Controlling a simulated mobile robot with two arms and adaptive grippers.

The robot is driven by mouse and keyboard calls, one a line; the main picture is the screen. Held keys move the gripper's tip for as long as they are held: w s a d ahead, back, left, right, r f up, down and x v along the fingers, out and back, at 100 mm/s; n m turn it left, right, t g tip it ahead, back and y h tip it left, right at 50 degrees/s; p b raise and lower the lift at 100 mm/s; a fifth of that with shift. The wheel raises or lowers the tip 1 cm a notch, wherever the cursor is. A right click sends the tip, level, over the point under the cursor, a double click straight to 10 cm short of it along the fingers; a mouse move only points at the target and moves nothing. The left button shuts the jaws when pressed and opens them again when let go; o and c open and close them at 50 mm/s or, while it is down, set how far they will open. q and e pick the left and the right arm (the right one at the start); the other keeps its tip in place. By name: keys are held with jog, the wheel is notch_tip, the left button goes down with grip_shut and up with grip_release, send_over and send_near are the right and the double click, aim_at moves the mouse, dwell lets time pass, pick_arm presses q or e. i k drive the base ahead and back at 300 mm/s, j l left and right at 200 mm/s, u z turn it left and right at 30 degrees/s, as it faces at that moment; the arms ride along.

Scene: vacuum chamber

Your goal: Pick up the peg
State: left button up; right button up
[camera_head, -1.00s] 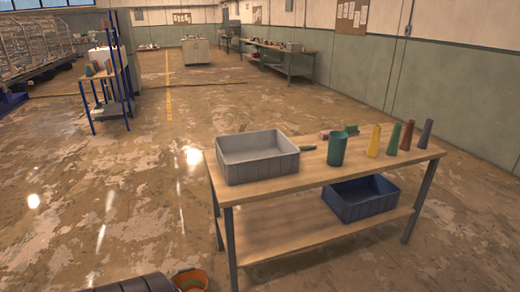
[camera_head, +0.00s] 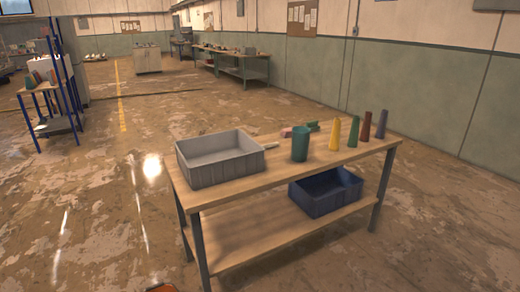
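Several tapered upright pieces that look like pegs stand in a row on the right half of the wooden workbench (camera_head: 245,190). They are a yellow one (camera_head: 335,134), a green one (camera_head: 353,131), a dark red one (camera_head: 366,127) and a purple-grey one (camera_head: 382,125). I cannot tell which of them is the peg. They stand apart from each other. Neither of my grippers shows in the head view.
On the bench are a grey bin (camera_head: 218,174), a teal cup (camera_head: 300,144), and small pink (camera_head: 286,132) and green (camera_head: 312,126) items. A blue bin (camera_head: 325,204) sits on the lower shelf. A blue-framed rack (camera_head: 45,112) stands at left. The floor around the bench is open.

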aim_at(268, 145)
jog(key=l+u, duration=0.15)
jog(key=u, duration=0.2)
jog(key=i+l+u, duration=0.15)
jog(key=u, duration=0.25)
jog(key=l+u, duration=0.15)
jog(key=u, duration=0.2)
jog(key=l+u, duration=0.2)
jog(key=l, duration=0.35)
jog(key=l+u, duration=0.15)
jog(key=l, duration=0.35)
jog(key=l+u, duration=0.2)
jog(key=l, duration=0.35)
jog(key=k+l+u, duration=0.2)
jog(key=l, duration=0.35)
jog(key=l+u, duration=0.2)
jog(key=l, duration=0.3)
